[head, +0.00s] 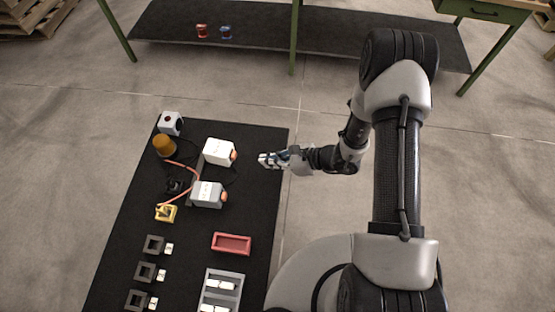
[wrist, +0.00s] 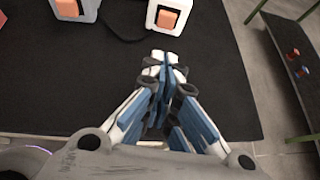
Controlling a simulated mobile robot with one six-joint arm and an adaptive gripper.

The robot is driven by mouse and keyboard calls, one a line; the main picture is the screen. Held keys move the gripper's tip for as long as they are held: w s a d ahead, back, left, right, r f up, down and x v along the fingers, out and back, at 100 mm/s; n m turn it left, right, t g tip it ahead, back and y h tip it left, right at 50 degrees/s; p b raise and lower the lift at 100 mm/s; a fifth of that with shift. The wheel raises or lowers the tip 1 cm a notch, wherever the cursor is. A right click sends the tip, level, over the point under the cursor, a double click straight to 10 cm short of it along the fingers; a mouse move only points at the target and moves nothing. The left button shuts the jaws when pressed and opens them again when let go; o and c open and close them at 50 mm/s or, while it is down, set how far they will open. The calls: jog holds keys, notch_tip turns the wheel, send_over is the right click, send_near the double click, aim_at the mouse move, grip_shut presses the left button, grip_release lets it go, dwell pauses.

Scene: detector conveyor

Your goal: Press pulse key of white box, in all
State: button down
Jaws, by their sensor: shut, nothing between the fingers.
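The white box (head: 218,151) stands on the black mat with an orange key (head: 234,155) on its right side. In the wrist view the white box (wrist: 152,16) is at the top, its orange key (wrist: 167,19) facing me. My gripper (head: 264,160) is shut and empty, right of that key and apart from it, with its fingers pointing left. In the wrist view my fingertips (wrist: 164,58) are together just below the white box. A greyer box (head: 207,194) with its own orange key (head: 224,197) stands nearer; it also shows at the wrist view's top left (wrist: 90,8).
The black mat (head: 262,205) holds an amber dome (head: 164,145), a yellow part (head: 166,213), a red tray (head: 232,244), a grey tray (head: 225,275) and several dark square holders at the left. Cables run between the boxes. A green-legged table (head: 293,40) stands behind.

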aim_at(248, 164)
jog(key=x, duration=0.2)
jog(key=r+x, duration=0.1)
jog(key=x, duration=0.1)
jog(key=b+x, duration=0.1)
jog(key=x, duration=0.2)
jog(key=shift+w+a+r, duration=0.15)
jog(key=shift+a, duration=0.25)
jog(key=shift+w+a, duration=0.1)
jog(key=shift+a, duration=0.25)
